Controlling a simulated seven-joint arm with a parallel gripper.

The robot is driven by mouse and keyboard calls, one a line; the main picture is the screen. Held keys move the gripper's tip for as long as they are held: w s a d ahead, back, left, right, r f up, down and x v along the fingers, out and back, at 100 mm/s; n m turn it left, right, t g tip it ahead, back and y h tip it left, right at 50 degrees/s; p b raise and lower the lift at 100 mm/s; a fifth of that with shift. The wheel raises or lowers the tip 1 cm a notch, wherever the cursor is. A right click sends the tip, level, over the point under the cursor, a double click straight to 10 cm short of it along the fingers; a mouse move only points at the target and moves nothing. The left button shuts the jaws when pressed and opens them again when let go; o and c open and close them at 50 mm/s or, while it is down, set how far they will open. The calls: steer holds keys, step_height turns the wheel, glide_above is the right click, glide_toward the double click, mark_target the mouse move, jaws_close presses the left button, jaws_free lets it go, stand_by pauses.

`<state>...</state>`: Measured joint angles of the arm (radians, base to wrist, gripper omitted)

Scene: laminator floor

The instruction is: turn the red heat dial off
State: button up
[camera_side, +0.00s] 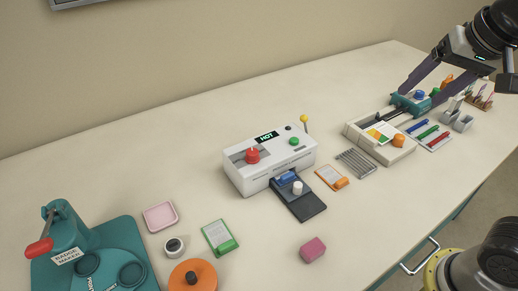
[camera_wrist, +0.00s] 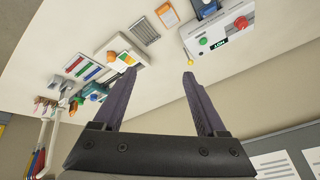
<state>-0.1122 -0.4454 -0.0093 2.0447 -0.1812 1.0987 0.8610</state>
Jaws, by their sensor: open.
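The red heat dial (camera_side: 252,156) sits on top of the white laminator (camera_side: 240,181), toward its left end, in the side view. A small display (camera_side: 266,136) behind it reads HOT. In the wrist view the red dial (camera_wrist: 241,22) is at the upper right, on the laminator (camera_wrist: 220,32). My gripper (camera_side: 421,95) is at the far right of the side view, well away from the dial. In the wrist view my gripper (camera_wrist: 159,73) has its two fingers spread wide with nothing between them. The dial's pointer setting is too small to read.
A green button (camera_side: 294,141) and a yellow-topped post (camera_side: 304,119) are near the dial. A dark tray (camera_side: 307,208) juts from the laminator's front. A paper trimmer (camera_side: 390,155), pens and a teal tool lie to the right. A badge maker (camera_side: 70,240) stands at left.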

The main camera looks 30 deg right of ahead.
steer(key=w+a+r+m, duration=0.2)
steer(key=w+a, duration=0.3)
steer(key=w, duration=0.5)
steer(key=g+h, duration=0.1)
glide_above(252, 152)
steer(key=s+d, duration=0.2)
steer(key=s, duration=0.2)
step_height(252, 152, down, 7)
steer(key=a+f+n, duration=0.2)
steer(key=a+f, duration=0.4)
steer(key=shift+g+h, duration=0.3)
steer(key=shift+g, duration=0.1)
steer(key=x, duration=1.3)
steer(key=shift+s+d, duration=0.2)
steer(key=shift+d, duration=0.05)
steer(key=shift+c, duration=0.2)
jaws_close()
